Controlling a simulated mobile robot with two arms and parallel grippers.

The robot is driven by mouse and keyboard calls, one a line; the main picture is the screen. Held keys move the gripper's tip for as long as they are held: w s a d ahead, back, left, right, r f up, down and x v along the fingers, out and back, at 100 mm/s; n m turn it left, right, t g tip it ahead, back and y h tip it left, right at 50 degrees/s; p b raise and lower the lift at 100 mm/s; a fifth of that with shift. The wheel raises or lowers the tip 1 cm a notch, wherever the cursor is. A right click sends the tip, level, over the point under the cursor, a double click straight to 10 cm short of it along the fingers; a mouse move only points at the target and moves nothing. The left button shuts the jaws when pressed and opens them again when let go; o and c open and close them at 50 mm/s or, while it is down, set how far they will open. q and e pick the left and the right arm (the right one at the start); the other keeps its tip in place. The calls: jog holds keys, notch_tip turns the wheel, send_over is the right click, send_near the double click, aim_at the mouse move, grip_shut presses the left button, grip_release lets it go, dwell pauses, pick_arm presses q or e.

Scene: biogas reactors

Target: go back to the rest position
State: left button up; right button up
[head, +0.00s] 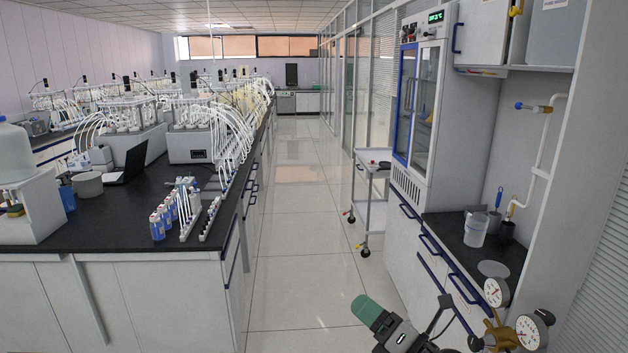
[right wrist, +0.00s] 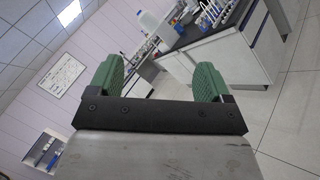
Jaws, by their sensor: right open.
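My right gripper (head: 368,310) comes in at the bottom of the head view, over the floor of the aisle. One green fingertip shows there. In the right wrist view both green fingers of the right gripper (right wrist: 157,85) stand well apart, with nothing between them. The gripper is open and empty and touches nothing that I can see. My left gripper is in neither view.
A black-topped bench (head: 110,233) with reactors, tubing and blue bottles (head: 157,226) stands on the left. On the right are a glass-door cabinet (head: 418,110), a small cart (head: 372,212) and pressure gauges (head: 531,331). The aisle floor (head: 300,240) between is clear.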

jog(key=s+d+f+m+g+h, duration=0.1)
jog(key=s+d+f+m+h, duration=0.55)
jog(key=m, duration=0.65)
jog(key=s+d+f+m+g+h, duration=0.1)
jog(key=s+d+f+m+h, duration=0.2)
jog(key=s+f+m+h, duration=0.75)
jog(key=s+d+f+m+g+y, duration=0.1)
jog(key=s+f+m+g+y, duration=0.2)
jog(key=s+m+g, duration=0.9)
jog(key=s+f+n+t+b, duration=0.25)
jog(key=f+b, duration=0.25)
jog(key=f, duration=2.5)
jog(key=s+d+f+g+b, duration=0.1)
jog(key=s+f+b, duration=0.1)
jog(key=s+f, duration=0.6)
jog(key=s+d+f+n+g+b, duration=0.1)
jog(key=s+d+f+b, duration=0.1)
jog(key=s+f, duration=0.7)
notch_tip(320, 180, down, 5)
jog(key=shift+s+r+h+b, duration=0.15)
jog(key=shift+s+h+b, duration=0.15)
jog(key=shift+b, duration=0.2)
